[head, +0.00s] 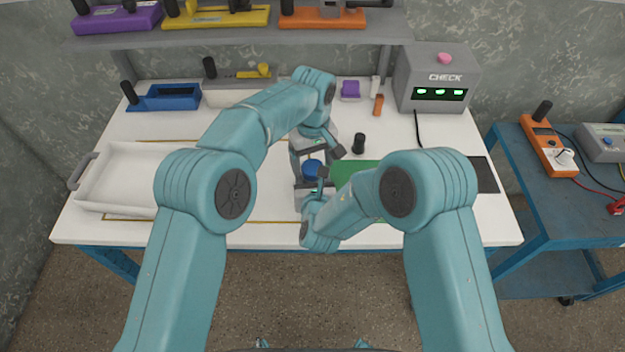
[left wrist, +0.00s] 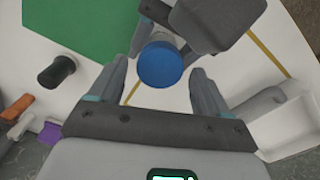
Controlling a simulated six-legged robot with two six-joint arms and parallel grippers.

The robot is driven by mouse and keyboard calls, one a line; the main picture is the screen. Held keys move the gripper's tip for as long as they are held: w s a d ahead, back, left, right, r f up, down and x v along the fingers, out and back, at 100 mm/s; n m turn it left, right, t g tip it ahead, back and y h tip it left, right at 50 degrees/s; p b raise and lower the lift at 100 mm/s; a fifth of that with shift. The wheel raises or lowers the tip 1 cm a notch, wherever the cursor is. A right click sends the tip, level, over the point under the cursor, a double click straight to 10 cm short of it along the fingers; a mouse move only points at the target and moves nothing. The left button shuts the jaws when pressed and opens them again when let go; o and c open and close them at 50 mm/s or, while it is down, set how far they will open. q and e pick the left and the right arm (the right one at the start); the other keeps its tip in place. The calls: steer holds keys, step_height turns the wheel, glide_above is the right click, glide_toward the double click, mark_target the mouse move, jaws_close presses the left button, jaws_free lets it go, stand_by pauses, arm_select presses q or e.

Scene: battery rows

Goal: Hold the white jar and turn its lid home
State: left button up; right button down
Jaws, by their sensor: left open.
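The white jar (left wrist: 159,37) has a blue lid (left wrist: 160,64) on top. The lid also shows in the head view (head: 312,168), near the middle of the table. My left gripper (left wrist: 160,70) is open, with one finger on each side of the lid and gaps between fingers and lid in the left wrist view. My right gripper (head: 316,188) comes from the front, its fingers on both sides of the jar's body, shut on it. Most of the jar's body is hidden by the lid and grippers. I cannot tell how far the lid is threaded.
A green mat (head: 350,170) and a black-capped cylinder (head: 359,143) are right of the jar. A white tray (head: 118,172) is at left. The CHECK box (head: 437,78) stands at back right; a blue holder (head: 174,97) is at back left. A shelf (head: 240,36) overhangs the back.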

arm_select(q)
steer(key=shift+f, duration=0.7)
steer(key=c, duration=1.1)
steer(key=m, duration=0.9)
steer(key=o, duration=1.2)
steer(key=shift+r, duration=2.25)
